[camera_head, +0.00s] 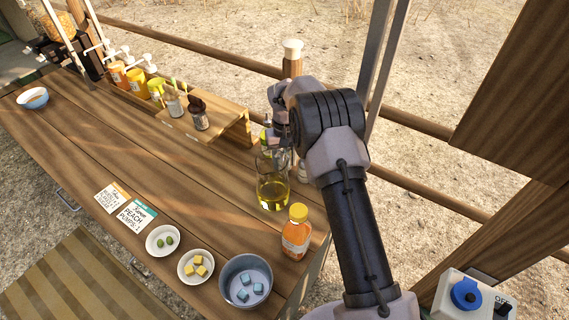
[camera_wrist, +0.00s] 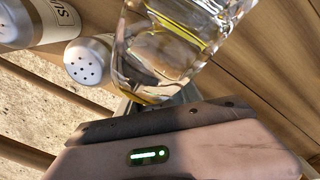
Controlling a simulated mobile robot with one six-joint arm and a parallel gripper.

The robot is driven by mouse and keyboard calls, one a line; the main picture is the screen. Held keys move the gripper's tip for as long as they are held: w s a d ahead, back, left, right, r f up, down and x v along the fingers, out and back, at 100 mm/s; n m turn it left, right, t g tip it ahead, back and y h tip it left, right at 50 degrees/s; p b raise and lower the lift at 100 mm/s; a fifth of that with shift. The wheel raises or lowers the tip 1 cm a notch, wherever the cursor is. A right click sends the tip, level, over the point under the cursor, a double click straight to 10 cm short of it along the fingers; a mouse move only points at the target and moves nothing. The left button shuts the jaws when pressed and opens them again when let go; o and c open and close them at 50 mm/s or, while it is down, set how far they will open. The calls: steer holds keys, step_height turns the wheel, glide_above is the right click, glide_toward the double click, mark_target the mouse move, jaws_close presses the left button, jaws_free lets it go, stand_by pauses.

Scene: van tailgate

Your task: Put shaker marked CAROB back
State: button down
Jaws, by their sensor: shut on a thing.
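My gripper (camera_head: 272,142) is at the top of a glass jug (camera_head: 272,192) of yellow liquid. The jug fills the middle of the wrist view (camera_wrist: 165,55), and my jaws appear shut on its near end, though the fingertips are mostly hidden. A shaker with a pierced silver lid (camera_wrist: 90,60) stands beside the jug, label not visible. Another shaker (camera_wrist: 35,22) to its left shows part of a label, "SU". Two small jars or shakers, one pale (camera_head: 173,104) and one dark-topped (camera_head: 199,116), stand by the wooden stand. No CAROB label is readable.
An orange bottle (camera_head: 296,232) stands in front of the jug. A grey bowl of blue cubes (camera_head: 227,284), plates of yellow cubes (camera_head: 187,275) and green pieces (camera_head: 155,252), and cards (camera_head: 136,214) lie near the front edge. The wooden stand (camera_head: 222,112) is behind. The left middle counter is clear.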

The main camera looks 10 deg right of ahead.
steer(key=shift+f, duration=0.1)
steer(key=shift+f, duration=0.15)
steer(key=c, duration=0.8)
jaws_free()
steer(key=shift+o, duration=0.2)
step_height(320, 180, up, 12)
steer(key=p, duration=0.4)
steer(key=shift+r, duration=0.25)
